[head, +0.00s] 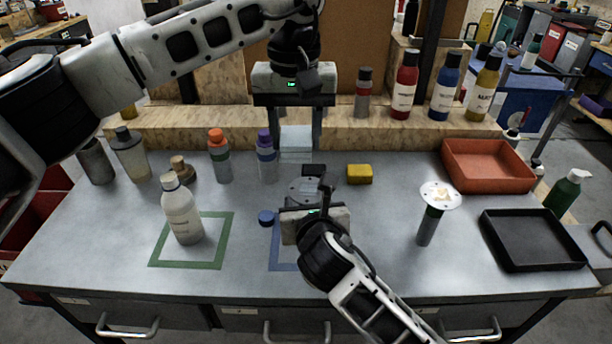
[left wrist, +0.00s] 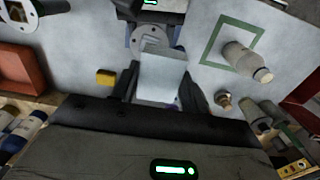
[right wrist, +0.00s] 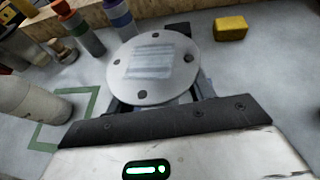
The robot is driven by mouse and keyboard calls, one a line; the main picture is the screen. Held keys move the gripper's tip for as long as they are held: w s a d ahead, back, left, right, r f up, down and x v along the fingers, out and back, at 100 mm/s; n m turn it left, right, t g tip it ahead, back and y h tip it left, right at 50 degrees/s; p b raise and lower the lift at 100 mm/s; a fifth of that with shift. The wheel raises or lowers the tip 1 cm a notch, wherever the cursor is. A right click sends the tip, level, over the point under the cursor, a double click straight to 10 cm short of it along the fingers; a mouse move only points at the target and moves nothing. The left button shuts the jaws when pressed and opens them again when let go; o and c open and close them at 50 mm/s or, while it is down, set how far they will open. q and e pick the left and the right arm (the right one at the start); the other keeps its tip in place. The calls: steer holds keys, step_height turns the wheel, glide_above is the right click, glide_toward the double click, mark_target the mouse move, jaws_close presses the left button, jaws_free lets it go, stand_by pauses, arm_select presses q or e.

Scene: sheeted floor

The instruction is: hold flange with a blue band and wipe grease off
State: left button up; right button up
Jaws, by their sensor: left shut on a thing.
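My left gripper (head: 296,125) is shut on a pale folded cloth (head: 297,143), which hangs between its fingers; the cloth also shows in the left wrist view (left wrist: 162,78). A flange (head: 302,190) with a round grey disc and bolt holes is at my right gripper (head: 314,200). In the right wrist view its disc (right wrist: 152,68) faces up with a pale streaked patch; I cannot tell if that is grease or reflection. The right fingers lie beneath the disc; their grip and any band are hidden. Another flange (head: 440,196), with a dark green band and yellowish smears, stands at right.
A white bottle (head: 182,212) stands in a green square. A blue square (head: 283,262) lies under my right gripper, a blue cap (head: 267,217) beside it. A yellow block (head: 359,174), red tray (head: 487,170) and black tray (head: 533,240) lie right. Several bottles stand behind.

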steer(key=v, duration=1.2)
steer(key=shift+d, duration=0.15)
